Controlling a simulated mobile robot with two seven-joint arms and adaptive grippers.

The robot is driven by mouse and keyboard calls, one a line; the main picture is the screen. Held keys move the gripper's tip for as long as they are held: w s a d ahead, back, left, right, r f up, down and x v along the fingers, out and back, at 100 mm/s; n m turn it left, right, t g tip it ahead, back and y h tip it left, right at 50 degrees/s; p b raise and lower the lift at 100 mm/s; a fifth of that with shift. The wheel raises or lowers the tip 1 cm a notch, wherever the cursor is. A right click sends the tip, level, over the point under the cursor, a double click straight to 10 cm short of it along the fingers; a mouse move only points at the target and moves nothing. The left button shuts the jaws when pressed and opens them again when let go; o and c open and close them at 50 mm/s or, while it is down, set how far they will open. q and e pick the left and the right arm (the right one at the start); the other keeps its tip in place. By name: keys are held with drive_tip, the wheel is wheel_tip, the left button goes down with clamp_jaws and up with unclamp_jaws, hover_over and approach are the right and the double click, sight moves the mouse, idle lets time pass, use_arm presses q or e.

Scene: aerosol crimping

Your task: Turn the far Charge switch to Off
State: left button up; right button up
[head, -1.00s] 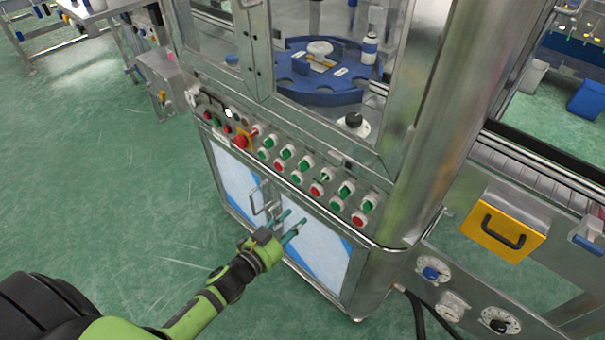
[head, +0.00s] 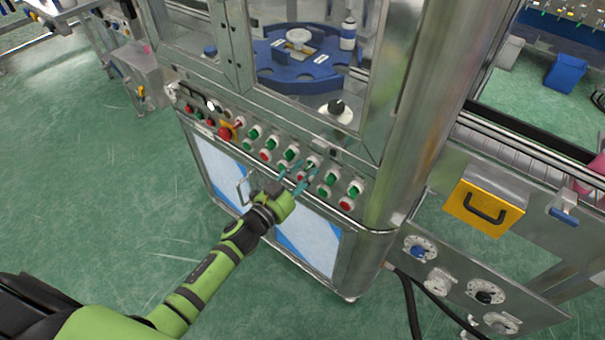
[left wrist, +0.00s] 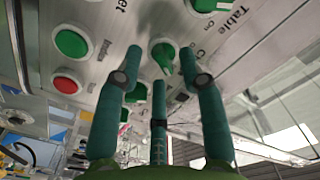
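The machine's front panel carries a row of green knob switches with red buttons below. In the left wrist view a green switch (left wrist: 163,56) on a white collar sits between my spread fingertips. The lettering beside it begins with "C", with "On" near it; the rest is hidden. My left gripper (head: 300,178) is open in front of the panel, at the right-middle part of the row; it also shows in the left wrist view (left wrist: 160,66). I cannot tell whether the fingers touch the switch. A green switch (head: 311,162) shows just above the fingertips in the head view. My right gripper is not in view.
Neighbouring green switches (head: 331,177) and red buttons (head: 347,203) stand close by. A red knob on a yellow plate (head: 226,131) is left along the panel. A door handle (head: 243,190) sits below. Green floor is free in front.

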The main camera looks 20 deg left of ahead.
use_arm(q)
clamp_jaws()
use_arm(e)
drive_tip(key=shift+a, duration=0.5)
use_arm(q)
drive_tip(key=shift+n, duration=0.3)
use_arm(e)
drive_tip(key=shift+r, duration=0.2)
use_arm(q)
drive_tip(key=shift+r+n+p, duration=0.15)
drive_tip(key=shift+n+p, duration=0.55)
drive_tip(key=shift+n, duration=0.2)
drive_tip(key=n+p, duration=0.1)
drive_tip(key=n, duration=0.1)
drive_tip(key=shift+n, duration=0.3)
drive_tip(key=n+p, duration=0.1)
drive_tip(key=n, duration=0.2)
drive_tip(key=shift+n, duration=1.9)
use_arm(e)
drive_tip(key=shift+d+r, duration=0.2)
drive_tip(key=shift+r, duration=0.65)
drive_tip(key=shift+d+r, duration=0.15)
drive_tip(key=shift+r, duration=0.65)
